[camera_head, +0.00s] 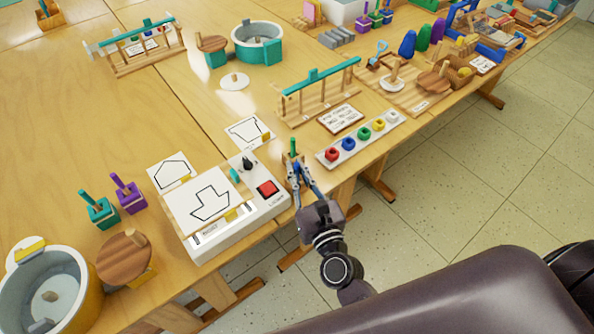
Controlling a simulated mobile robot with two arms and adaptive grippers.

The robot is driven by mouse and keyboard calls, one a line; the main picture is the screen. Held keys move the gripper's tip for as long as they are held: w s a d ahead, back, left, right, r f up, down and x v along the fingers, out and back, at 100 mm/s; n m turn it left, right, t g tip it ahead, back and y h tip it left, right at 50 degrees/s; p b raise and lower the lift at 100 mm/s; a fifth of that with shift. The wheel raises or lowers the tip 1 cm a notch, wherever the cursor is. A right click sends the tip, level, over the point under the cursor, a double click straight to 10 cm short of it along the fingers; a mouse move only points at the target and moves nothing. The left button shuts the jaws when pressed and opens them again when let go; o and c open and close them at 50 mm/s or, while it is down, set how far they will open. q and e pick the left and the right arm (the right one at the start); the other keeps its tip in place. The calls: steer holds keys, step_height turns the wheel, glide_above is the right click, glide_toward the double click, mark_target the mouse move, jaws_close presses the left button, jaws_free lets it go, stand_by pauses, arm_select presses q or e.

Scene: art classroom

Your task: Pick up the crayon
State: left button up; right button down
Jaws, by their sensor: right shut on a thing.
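A green crayon (293,146) stands roughly upright at the table's front edge, between the white light box and the paint strip. Its top shows above my right gripper (298,168). A small wooden-coloured piece shows just below the green part, beside the fingers. My right gripper is shut on the crayon, and its fingers hide the lower part. I cannot tell whether the crayon touches the table. My left gripper is not in view.
The white light box (270,207) with a red button is close on the left. A white strip of coloured paint pots (362,138) is close on the right. A wooden rack (318,94) with a teal bar stands behind. Open floor lies in front.

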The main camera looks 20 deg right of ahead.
step_height(320, 180, up, 20)
steer(key=p, duration=1.8)
steer(key=shift+f, duration=0.1)
steer(key=c, duration=2.6)
jaws_free()
jaws_close()
